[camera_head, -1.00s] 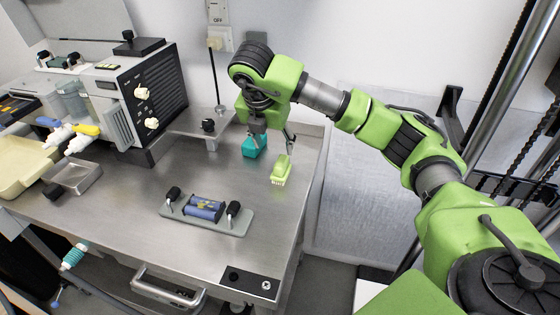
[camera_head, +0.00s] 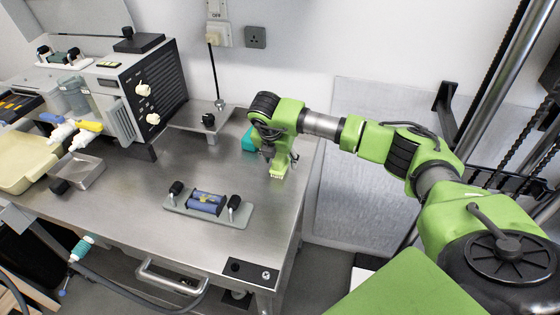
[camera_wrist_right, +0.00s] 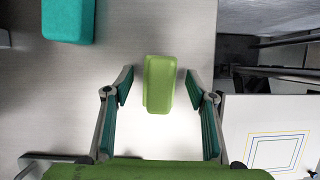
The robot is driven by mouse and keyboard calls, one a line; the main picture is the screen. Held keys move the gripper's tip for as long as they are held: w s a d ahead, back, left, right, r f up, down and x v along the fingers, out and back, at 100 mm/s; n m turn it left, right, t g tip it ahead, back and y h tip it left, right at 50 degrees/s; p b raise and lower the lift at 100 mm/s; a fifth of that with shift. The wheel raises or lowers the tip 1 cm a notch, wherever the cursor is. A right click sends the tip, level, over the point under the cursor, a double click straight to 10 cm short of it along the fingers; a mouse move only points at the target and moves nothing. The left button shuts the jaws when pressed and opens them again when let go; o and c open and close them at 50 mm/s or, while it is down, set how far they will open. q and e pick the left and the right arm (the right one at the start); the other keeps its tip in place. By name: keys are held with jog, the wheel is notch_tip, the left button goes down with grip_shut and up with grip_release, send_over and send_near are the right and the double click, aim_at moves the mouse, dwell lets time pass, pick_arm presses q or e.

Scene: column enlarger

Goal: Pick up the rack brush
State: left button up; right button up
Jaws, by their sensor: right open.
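A lime-green block-shaped brush with pale bristles (camera_head: 278,172), which I take for the rack brush, is at the right side of the metal table. In the right wrist view the green brush (camera_wrist_right: 159,86) lies between the tips of my open right gripper (camera_wrist_right: 158,76), with a gap on each side. In the head view my right gripper (camera_head: 280,160) is over the brush and partly hides it; its fingers blend with the green. My left gripper is not in view.
A teal block (camera_head: 248,141) stands just behind and left of the gripper. A grey plate with a blue roll (camera_head: 206,203) lies to the front left. A boxy black-and-white machine (camera_head: 150,95) stands at the back left. The table's right edge is close to the brush.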

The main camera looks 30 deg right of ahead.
jog(key=c, duration=1.2)
jog(key=shift+r+b, duration=0.55)
jog(key=s+a+r+b, duration=0.2)
jog(key=s+a+r, duration=0.7)
jog(key=a+r, duration=0.2)
jog(key=shift+r+b, duration=0.4)
jog(key=shift+r, duration=0.05)
